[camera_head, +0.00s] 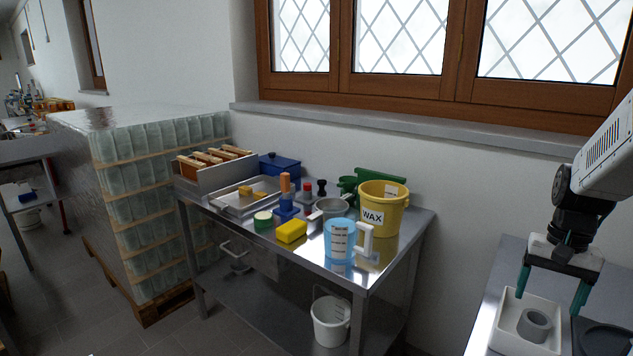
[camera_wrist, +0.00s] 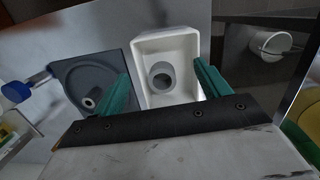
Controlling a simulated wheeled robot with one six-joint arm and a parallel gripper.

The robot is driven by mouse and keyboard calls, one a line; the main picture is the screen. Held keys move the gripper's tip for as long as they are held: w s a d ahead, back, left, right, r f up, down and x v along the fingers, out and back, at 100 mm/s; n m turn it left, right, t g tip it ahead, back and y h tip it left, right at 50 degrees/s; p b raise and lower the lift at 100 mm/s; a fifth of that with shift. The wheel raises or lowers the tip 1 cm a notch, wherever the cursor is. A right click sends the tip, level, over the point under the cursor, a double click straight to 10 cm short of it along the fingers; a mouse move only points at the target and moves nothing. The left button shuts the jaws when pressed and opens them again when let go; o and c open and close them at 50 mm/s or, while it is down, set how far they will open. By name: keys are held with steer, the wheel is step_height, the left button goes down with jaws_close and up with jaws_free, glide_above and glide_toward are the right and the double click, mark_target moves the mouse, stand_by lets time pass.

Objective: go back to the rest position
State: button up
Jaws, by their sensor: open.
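My gripper (camera_head: 553,292) shows at the right of the head view, its two green fingers pointing down and spread apart. It is open with nothing between the fingers.
A dark round-recessed fixture (camera_wrist: 68,77) sits beside the bin. A steel table (camera_head: 398,262) at centre carries a yellow WAX bucket (camera_head: 391,220), a blue measuring jug (camera_head: 339,241), a yellow sponge (camera_head: 291,232) and trays. A wrapped pallet of jars (camera_head: 160,160) stands left. Windows are behind.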

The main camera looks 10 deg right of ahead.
steer(key=s+a+r+n, duration=0.3)
steer(key=a, duration=0.5)
steer(key=s+a+r+n+t, duration=0.1)
steer(key=s+a+r+n, duration=0.2)
steer(key=a, duration=0.6)
steer(key=s+a+r+n+t, duration=0.1)
steer(key=s+a+r+n, duration=0.1)
steer(key=a, duration=0.6)
steer(key=shift+s+a+r+n+h, duration=0.4)
steer(key=shift+s+n, duration=0.2)
steer(key=shift+s, duration=0.25)
